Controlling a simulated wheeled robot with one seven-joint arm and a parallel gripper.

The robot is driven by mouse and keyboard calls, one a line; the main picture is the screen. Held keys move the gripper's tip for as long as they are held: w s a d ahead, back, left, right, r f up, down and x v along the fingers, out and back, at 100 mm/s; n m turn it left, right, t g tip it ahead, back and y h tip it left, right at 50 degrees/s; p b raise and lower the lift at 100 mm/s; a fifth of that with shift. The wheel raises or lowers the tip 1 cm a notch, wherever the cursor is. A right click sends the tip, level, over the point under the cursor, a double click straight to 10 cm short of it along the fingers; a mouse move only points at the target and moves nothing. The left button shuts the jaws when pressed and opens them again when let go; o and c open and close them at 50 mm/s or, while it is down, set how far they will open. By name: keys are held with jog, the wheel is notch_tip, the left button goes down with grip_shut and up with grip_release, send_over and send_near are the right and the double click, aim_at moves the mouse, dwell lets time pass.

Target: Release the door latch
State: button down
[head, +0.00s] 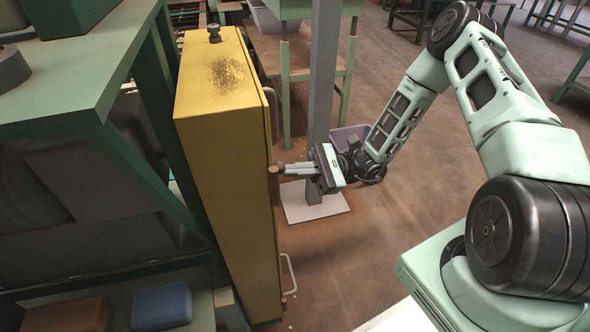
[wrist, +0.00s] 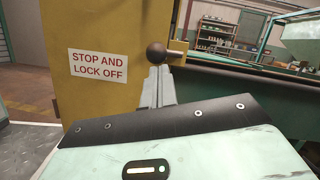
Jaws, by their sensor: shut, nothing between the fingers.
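A tall yellow cabinet (head: 222,130) stands left of my gripper (head: 284,170) in the head view. A brown latch piece (head: 273,187) sits on its door edge, about mid-height. In the wrist view the latch shows as a dark brown ball knob (wrist: 156,53) in front of the yellow panel (wrist: 100,30). My gripper's fingers (wrist: 158,78) are together with nothing between them. Their tips are right at the knob; I cannot tell whether they touch it. The rest of the latch mechanism is largely hidden.
Bar handles (head: 270,112) stick out from the door above and below the latch. A grey post (head: 322,70) on a pale base plate (head: 305,207) stands behind my gripper, near a purple bin (head: 350,136). A green frame (head: 150,110) is left of the cabinet.

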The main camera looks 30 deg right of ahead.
jog(key=shift+s+r+m+t+p, duration=0.15)
jog(key=shift+m+t+p, duration=0.15)
jog(key=shift+m+p, duration=0.55)
jog(key=shift+s+r+m+t+p, duration=0.15)
jog(key=shift+m+t+p, duration=0.15)
jog(key=shift+m+p, duration=0.5)
notch_tip(320, 180, up, 4)
jog(key=m+t+h+p, duration=0.1)
jog(key=m+t+p, duration=0.1)
jog(key=m+p, duration=0.4)
jog(key=m+t+h+p, duration=0.1)
jog(key=m+t+p, duration=0.1)
jog(key=m+p, duration=0.4)
jog(key=m+t+h+p, duration=0.1)
jog(key=m+h+p, duration=0.1)
jog(key=m+p, duration=0.4)
jog(key=shift+s+r+m+t, duration=0.15)
jog(key=shift+m+t, duration=0.1)
jog(key=shift+t, duration=0.15)
